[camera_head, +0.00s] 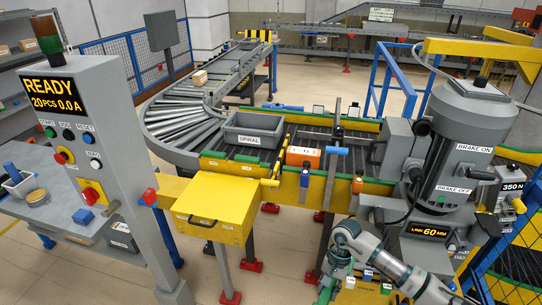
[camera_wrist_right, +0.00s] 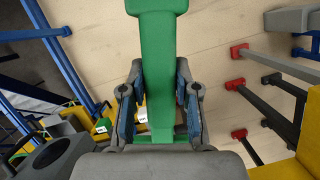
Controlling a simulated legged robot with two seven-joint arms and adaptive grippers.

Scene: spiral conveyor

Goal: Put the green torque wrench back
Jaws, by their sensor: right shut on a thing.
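The green torque wrench (camera_wrist_right: 160,45) stands between the fingers of my right gripper (camera_wrist_right: 160,85) in the right wrist view. Both blue-lined fingers press on its sides, and its wider green end reaches past the fingertips to the top edge. In the head view my right gripper (camera_head: 336,262) is at the lower right, and green of the wrench (camera_head: 325,292) shows below it near the bottom edge. Most of the wrench is hidden or cut off there. A yellow holder with small labels (camera_head: 362,292) is just right of the wrench, apart or touching I cannot tell. My left gripper is out of view.
The grey machine (camera_head: 445,140) stands close behind my right arm. A yellow box (camera_head: 215,205) is on the front of the conveyor, with a grey SPIRAL bin (camera_head: 252,133) behind it. The control post (camera_head: 95,150) stands left. Open floor shows between the conveyor legs.

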